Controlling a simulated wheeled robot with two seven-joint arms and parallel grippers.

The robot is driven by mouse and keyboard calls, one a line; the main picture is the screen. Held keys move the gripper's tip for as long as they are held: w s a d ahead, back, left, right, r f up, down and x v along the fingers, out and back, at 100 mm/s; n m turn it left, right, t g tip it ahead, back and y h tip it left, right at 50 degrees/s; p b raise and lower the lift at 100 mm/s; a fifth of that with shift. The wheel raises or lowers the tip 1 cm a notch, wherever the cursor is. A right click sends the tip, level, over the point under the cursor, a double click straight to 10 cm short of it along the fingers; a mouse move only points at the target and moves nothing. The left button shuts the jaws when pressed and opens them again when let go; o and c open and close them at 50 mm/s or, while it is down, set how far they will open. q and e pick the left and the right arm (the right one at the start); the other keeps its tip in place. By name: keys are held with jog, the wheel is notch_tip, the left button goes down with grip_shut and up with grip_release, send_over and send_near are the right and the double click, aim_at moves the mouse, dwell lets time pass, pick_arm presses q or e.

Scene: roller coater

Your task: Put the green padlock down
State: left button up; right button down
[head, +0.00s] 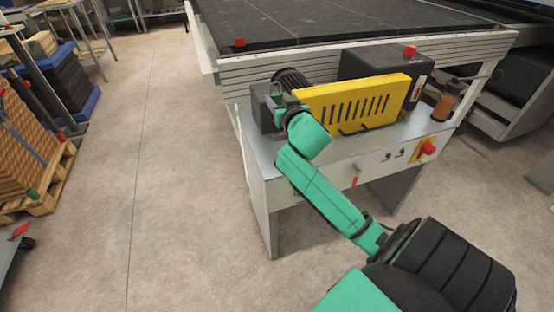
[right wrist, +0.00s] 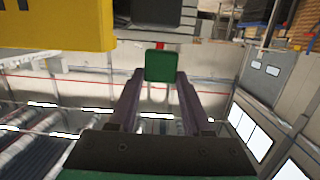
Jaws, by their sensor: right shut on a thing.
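The green padlock (right wrist: 161,66) shows in the right wrist view between the tips of my right gripper (right wrist: 160,84), which is shut on it. In the head view my right gripper (head: 270,116) is over the left end of the machine's grey side table (head: 262,160), left of the yellow guard (head: 350,102). A small green patch there, probably the padlock (head: 274,101), shows in front of a dark box. Whether the padlock touches anything below it cannot be told. My left gripper is out of view.
A dark motor box (head: 385,78) stands behind the guard. A brown bottle (head: 446,101) and a red button (head: 428,148) are at the table's right end. A black conveyor bed (head: 330,22) lies behind. Pallets of stacked boards (head: 28,140) stand at left, with free floor between.

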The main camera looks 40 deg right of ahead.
jog(key=shift+w+d+r, duration=0.15)
jog(key=shift+w+d, duration=0.05)
jog(key=shift+w, duration=0.05)
jog(key=b, duration=0.5)
send_over(277, 158)
jog(key=shift+y, duration=0.3)
notch_tip(277, 158, down, 17)
jog(key=shift+r, duration=0.1)
notch_tip(277, 158, down, 3)
jog(key=shift+s+r+b, duration=0.1)
jog(key=shift+b, duration=0.45)
jog(key=shift+c, duration=1.7)
grip_release()
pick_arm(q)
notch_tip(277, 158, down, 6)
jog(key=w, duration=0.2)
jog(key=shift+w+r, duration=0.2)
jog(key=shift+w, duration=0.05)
